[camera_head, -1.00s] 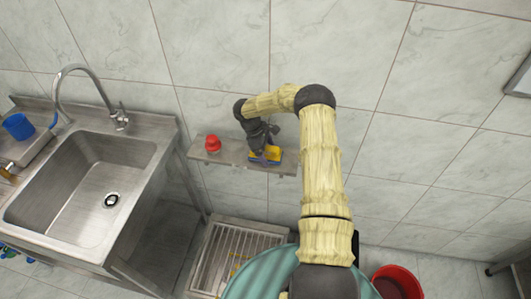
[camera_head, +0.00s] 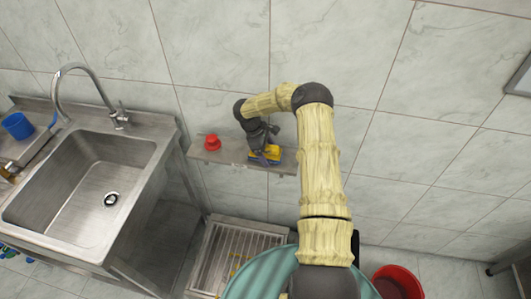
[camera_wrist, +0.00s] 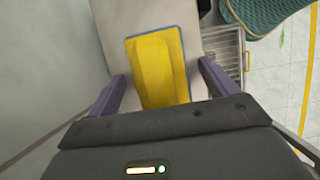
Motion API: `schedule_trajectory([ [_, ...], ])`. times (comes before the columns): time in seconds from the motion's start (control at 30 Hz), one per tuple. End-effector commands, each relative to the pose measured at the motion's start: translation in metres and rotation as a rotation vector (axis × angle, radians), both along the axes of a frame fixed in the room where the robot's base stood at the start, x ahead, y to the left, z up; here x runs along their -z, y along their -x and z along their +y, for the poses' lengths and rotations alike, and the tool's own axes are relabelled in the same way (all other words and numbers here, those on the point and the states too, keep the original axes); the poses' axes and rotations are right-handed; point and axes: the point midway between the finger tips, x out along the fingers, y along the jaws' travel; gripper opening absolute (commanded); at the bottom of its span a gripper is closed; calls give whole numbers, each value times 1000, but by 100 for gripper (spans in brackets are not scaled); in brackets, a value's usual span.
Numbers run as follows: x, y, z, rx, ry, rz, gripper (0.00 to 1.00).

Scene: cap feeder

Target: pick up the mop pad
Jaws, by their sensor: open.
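The mop pad is a yellow pad with a blue-grey edge (camera_wrist: 160,55), lying on a narrow wall shelf (camera_head: 228,156). In the head view its yellow part (camera_head: 273,152) shows beneath my gripper (camera_head: 263,153). In the wrist view my gripper (camera_wrist: 163,75) is open, with one purple finger on each side of the pad. Gaps show between the fingers and the pad's sides. The pad's near end is hidden behind the gripper body.
A red object (camera_head: 212,142) stands on the shelf left of the pad. A steel sink (camera_head: 85,190) is at the left, and a slatted steel rack (camera_head: 235,255) is below the shelf. A red bucket (camera_head: 397,283) stands on the floor at the right. The tiled wall backs the shelf.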

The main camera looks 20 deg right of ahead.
Motion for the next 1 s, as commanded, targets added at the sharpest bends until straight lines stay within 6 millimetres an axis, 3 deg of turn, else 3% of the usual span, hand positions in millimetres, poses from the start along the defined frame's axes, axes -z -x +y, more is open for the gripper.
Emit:
schedule_trajectory([
  [0.07, 0, 0, 0, 0, 0, 0, 82],
  [0.3, 0, 0, 0, 0, 0, 0, 34],
  [0.77, -6, 0, 0, 2, -2, 1, 34],
  [1.0, -31, -1, -1, 1, 3, -5, 34],
])
